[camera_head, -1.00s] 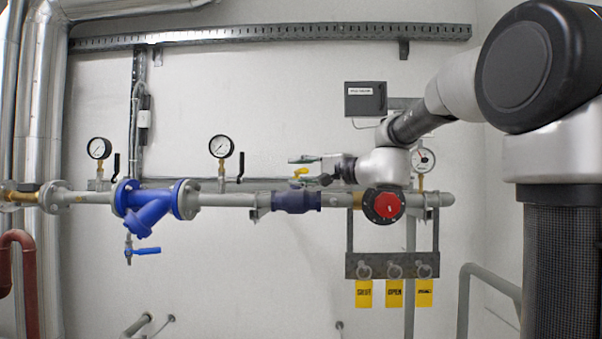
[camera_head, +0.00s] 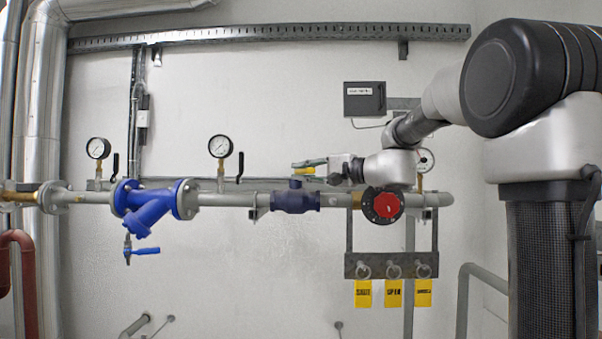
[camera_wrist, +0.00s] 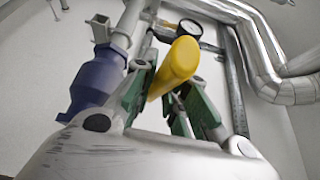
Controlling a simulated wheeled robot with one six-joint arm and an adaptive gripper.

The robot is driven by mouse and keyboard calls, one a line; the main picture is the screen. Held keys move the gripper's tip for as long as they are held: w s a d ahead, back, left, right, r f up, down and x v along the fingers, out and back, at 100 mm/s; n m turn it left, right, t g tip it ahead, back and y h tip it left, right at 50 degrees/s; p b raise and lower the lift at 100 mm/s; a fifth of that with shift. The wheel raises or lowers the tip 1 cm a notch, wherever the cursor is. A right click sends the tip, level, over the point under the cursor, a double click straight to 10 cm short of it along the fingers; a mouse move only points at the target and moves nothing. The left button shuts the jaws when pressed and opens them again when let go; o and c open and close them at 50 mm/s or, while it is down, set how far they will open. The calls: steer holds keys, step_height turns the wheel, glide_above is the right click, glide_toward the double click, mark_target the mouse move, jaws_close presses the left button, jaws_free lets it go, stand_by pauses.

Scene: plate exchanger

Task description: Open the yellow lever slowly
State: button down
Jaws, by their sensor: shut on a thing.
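The yellow lever (camera_head: 302,171) shows as a short yellow bar just above the dark blue valve body (camera_head: 296,200) on the grey pipe. In the wrist view the rounded yellow lever (camera_wrist: 176,66) lies between the green fingers of my gripper (camera_wrist: 166,88), which is shut on it. In the head view my gripper (camera_head: 309,165) reaches in from the right, with one green finger visible above the lever. The lever's joint with the valve is hard to make out. The blue valve body also shows at the left in the wrist view (camera_wrist: 97,86).
A red round knob (camera_head: 387,205) sits on the pipe right of the valve, close below my wrist. A bright blue strainer (camera_head: 147,206) and pressure gauges (camera_head: 220,147) stand to the left. Yellow tags (camera_head: 394,293) hang below.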

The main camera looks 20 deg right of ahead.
steer(key=c, duration=1.4)
jaws_free()
steer(key=shift+d, duration=0.1)
steer(key=v, duration=1.2)
